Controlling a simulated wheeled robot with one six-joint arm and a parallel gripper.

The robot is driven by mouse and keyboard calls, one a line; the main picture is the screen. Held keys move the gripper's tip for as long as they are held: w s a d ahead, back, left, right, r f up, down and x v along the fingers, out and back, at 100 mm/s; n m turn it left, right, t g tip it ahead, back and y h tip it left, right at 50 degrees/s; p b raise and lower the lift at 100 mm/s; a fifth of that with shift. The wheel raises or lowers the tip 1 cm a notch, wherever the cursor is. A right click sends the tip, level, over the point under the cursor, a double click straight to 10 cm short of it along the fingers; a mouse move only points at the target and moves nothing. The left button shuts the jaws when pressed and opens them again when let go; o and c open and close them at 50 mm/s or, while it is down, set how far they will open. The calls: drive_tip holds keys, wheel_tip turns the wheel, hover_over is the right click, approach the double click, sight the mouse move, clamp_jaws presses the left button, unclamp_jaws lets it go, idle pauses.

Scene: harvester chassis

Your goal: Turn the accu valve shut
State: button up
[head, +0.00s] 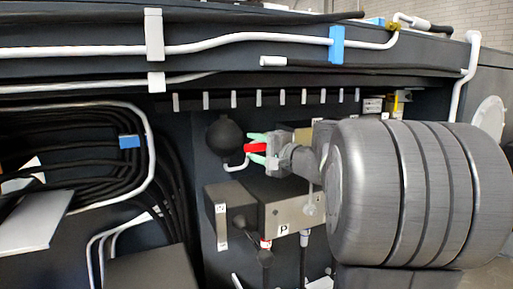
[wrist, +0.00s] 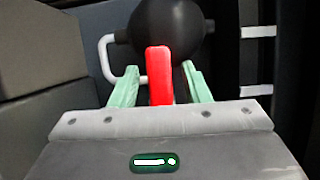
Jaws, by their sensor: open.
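The accu valve's red handle (head: 257,147) shows in the head view just right of a round black accumulator (head: 225,136). In the wrist view the red handle (wrist: 159,75) stands upright in the middle, in front of the black accumulator (wrist: 168,30). My gripper (head: 254,147) is at the handle, with its pale green fingers apart. In the wrist view my gripper (wrist: 160,84) has one finger on each side of the handle, with a visible gap on both sides. The valve body under the handle is hidden.
A white pipe (wrist: 108,62) curves beside the accumulator. A grey valve block marked P (head: 290,212) sits below my gripper. Black hoses (head: 75,150) fill a recess at the left. White pipes (head: 190,47) run along the chassis above. My arm hides much of the right side.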

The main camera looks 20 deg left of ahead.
drive_tip(key=shift+c, duration=0.2)
clamp_jaws()
